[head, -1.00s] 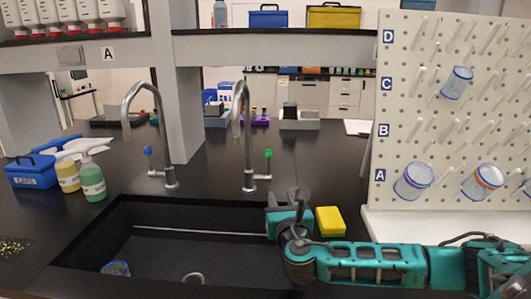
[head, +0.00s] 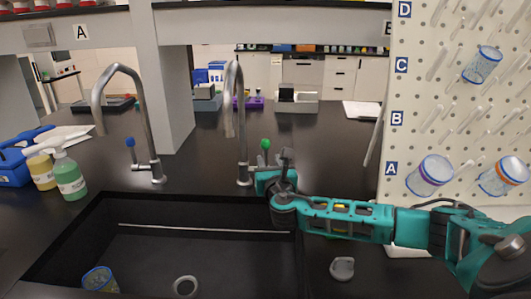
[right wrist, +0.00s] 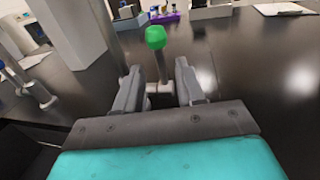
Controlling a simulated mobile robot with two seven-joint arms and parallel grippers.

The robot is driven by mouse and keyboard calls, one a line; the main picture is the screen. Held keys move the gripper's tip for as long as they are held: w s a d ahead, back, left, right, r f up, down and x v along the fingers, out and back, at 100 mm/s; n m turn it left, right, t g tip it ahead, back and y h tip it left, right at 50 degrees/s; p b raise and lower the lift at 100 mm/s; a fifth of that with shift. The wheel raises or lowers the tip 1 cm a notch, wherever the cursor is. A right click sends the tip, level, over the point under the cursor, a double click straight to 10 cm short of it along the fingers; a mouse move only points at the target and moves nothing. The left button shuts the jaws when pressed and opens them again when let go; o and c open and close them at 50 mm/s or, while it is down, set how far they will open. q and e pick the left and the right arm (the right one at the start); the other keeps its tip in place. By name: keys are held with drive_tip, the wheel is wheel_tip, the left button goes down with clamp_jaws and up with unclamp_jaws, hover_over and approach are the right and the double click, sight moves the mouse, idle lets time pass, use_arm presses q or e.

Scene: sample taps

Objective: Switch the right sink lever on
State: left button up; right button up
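The right tap (head: 240,120) is a tall grey gooseneck behind the sink. Its lever has a green knob (head: 265,144) and points upward. My right gripper (head: 287,158) is beside this lever in the head view. In the right wrist view the green knob (right wrist: 156,38) rises beyond and between the two grey fingers (right wrist: 160,82). The fingers are apart, with the lever's stem between them and no clear grip on it. The left tap (head: 145,120) has a blue-knobbed lever (head: 131,142). My left gripper is not in view.
The black sink (head: 210,250) lies in front of the taps, with a blue-rimmed cup (head: 100,279) in it. Spray bottles (head: 69,175) and a blue carrier (head: 12,168) stand at left. A white pegboard (head: 400,120) rises at right. Dark bench behind the taps is mostly clear.

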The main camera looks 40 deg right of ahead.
sight(266, 153)
drive_tip(key=x, duration=0.6)
drive_tip(key=shift+w+d, duration=0.1)
drive_tip(key=shift+w, duration=0.15)
clamp_jaws()
idle(0.4)
